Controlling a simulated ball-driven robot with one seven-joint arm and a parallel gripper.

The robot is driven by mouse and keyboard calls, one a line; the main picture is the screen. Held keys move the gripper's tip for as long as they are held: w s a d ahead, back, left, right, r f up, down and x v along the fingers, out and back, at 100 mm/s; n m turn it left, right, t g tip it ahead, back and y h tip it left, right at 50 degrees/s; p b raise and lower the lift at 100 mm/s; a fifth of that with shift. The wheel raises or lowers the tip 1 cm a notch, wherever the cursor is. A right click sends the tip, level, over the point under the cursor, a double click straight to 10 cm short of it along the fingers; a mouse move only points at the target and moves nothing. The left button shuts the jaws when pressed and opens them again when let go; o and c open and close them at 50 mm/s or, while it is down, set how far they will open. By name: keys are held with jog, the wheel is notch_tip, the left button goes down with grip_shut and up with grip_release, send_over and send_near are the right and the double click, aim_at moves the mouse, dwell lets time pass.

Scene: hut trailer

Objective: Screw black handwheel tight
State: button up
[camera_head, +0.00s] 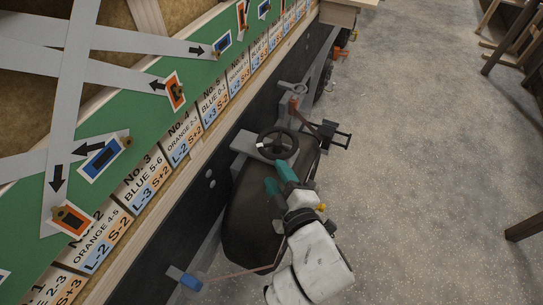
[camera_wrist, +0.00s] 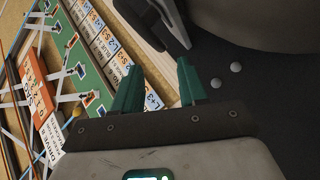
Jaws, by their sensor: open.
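The black handwheel (camera_head: 278,143) is a dark spoked ring on a grey bracket, on the side of the dark panel in the head view. My gripper (camera_head: 278,178), with teal fingers, is just below and in front of it in that picture. One fingertip lies close to the wheel's lower rim; I cannot tell whether they touch. In the wrist view my gripper (camera_wrist: 158,80) has its fingers apart with nothing between them. A dark part with a grey edge at the top of that view may belong to the wheel, but it is cut off.
A large dark rounded body (camera_head: 252,215) lies under my arm. A smaller grey handwheel (camera_head: 293,89) is beyond the black one. A blue block (camera_head: 191,282) sits on a bracket at the lower left. A green sign board (camera_head: 130,105) runs along the left.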

aim_at(267, 158)
jog(key=x, duration=0.7)
jog(key=shift+w+a+f, duration=0.1)
jog(key=shift+w+a, duration=0.05)
jog(key=shift+w, duration=0.25)
jog(key=shift+f, duration=0.1)
grip_shut()
